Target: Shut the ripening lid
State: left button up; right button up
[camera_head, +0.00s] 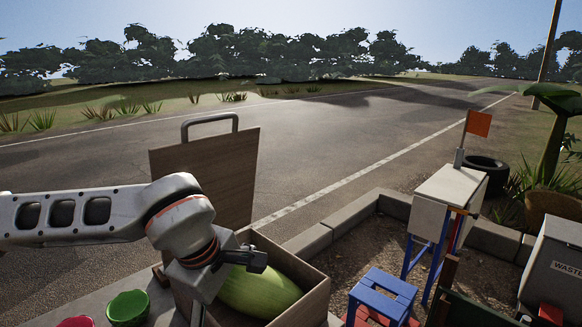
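The ripening lid is a brown wooden panel (236,165) with a grey metal handle (210,121) on its top edge. It stands open, nearly upright, at the back of a wooden box (308,304). A large pale green fruit (262,292) lies in the box. My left gripper (256,259) is over the box's left part, in front of the lid and close above the fruit. I cannot tell if it touches the fruit or lid, and its finger opening is hidden. My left arm covers the lid's lower left part. My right gripper is not in view.
A green bowl (128,308) and a pink bowl (76,322) sit left of the box. To the right are a blue stool (382,296), a small white-topped table (449,188) with an orange flag, and a grey waste bin (556,265). A stone kerb (336,226) runs behind.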

aim_at(224, 166)
jog(key=k, duration=1.1)
